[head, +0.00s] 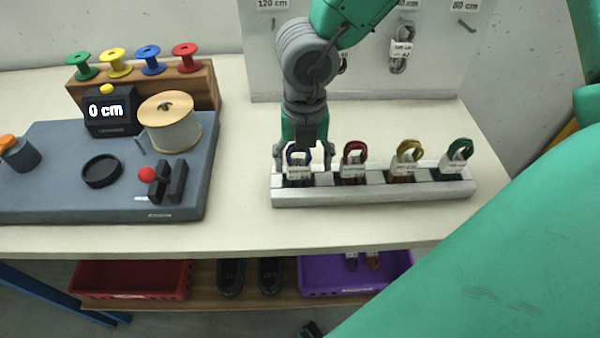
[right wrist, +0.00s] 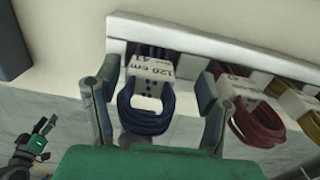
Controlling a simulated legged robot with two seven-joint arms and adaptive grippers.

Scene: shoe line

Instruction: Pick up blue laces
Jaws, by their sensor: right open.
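The blue laces (head: 299,157) are a looped bundle with a white paper label, standing in the leftmost slot of the pale rack (head: 372,194). In the right wrist view the blue laces (right wrist: 147,117) hang in loops below a label reading 120 cm. My right gripper (head: 304,160) points down over them, open, with one finger on each side. In the right wrist view, gaps show between the laces and both fingers of my right gripper (right wrist: 155,92). A small gripper, seemingly my left one (right wrist: 42,140), shows at the lower left there; its jaw state is unclear.
Red laces (head: 353,159) stand just right of the blue ones, then yellow (head: 407,157) and green laces (head: 457,157). A grey machine base (head: 60,190) lies left of the rack, with bare table between. A pegboard (head: 430,75) stands behind.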

